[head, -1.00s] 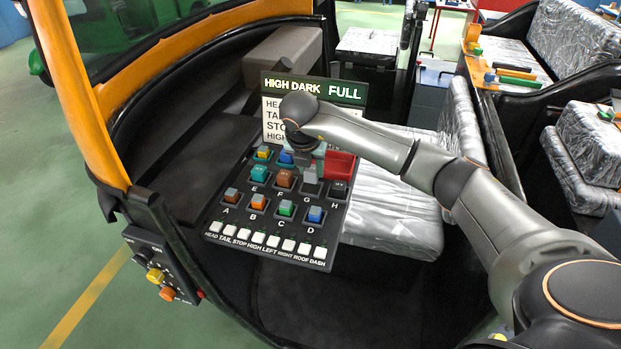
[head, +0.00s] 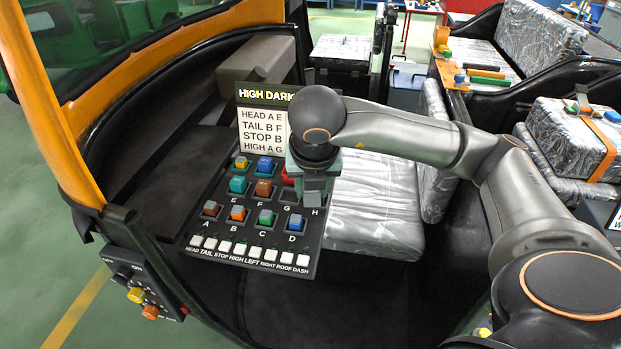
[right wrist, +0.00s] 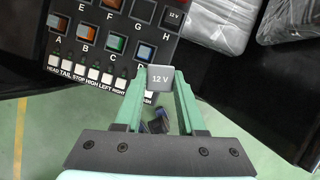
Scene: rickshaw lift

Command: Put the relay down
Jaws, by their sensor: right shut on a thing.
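My right gripper (head: 312,185) is over the right side of the black relay board (head: 205,225), near the socket marked H. In the right wrist view its green fingers (right wrist: 160,84) are shut on a grey relay marked 12 V (right wrist: 161,77). The relay is held off the board, beyond its lower right corner in that view. Socket G (head: 291,195) looks empty. A black 12 V relay (right wrist: 174,17) sits in the socket at the board's right edge. My left gripper is not in view.
Coloured relays fill other sockets, such as the green one (head: 265,217). White switches (head: 254,252) line the board's front edge. A plastic-covered seat (head: 370,215) lies right of the board.

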